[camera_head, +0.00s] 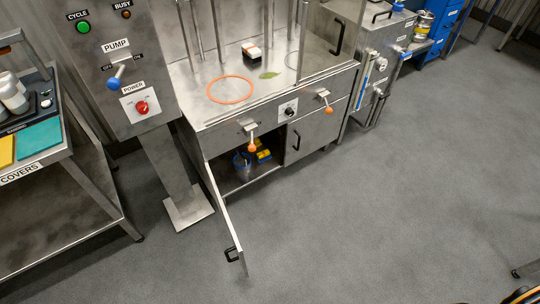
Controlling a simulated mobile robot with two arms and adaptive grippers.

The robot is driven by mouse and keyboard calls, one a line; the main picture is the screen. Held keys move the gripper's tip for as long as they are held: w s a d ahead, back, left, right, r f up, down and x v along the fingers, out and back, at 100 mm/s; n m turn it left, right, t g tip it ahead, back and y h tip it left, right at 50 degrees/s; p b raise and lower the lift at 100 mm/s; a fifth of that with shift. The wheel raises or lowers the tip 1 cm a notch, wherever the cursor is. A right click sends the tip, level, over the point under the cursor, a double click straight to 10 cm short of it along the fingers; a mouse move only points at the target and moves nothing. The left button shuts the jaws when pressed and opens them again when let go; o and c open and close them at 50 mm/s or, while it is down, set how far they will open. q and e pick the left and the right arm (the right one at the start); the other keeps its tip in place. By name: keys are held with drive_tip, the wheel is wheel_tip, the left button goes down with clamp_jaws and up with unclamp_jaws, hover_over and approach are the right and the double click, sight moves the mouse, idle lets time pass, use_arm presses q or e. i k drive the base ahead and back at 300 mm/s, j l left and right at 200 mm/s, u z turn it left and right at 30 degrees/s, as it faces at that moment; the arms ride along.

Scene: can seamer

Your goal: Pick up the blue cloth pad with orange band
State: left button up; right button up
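I cannot make out a blue cloth pad with an orange band for certain. A blue, rounded item (242,164) sits inside the open lower cabinet of the steel machine. It is small and shaded, and I cannot tell whether it is a pad or a container. Small yellow items (263,155) lie beside it. A flat teal cloth (38,144) lies on the cart at the left, with no orange band visible on it. A small block with black, white and orange parts (252,51) sits on the machine top.
The left cabinet door (231,225) stands open, jutting out over the floor. The right door (314,130) is shut. A control post (175,180) stands left of the machine, beside the covers cart (85,183).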

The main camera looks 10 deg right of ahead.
sight(265, 154)
drive_tip(key=i+l+u, duration=0.15)
drive_tip(key=l+u, duration=0.25)
drive_tip(key=l, duration=0.6)
drive_tip(key=l+u, duration=0.4)
drive_tip(key=l, duration=0.6)
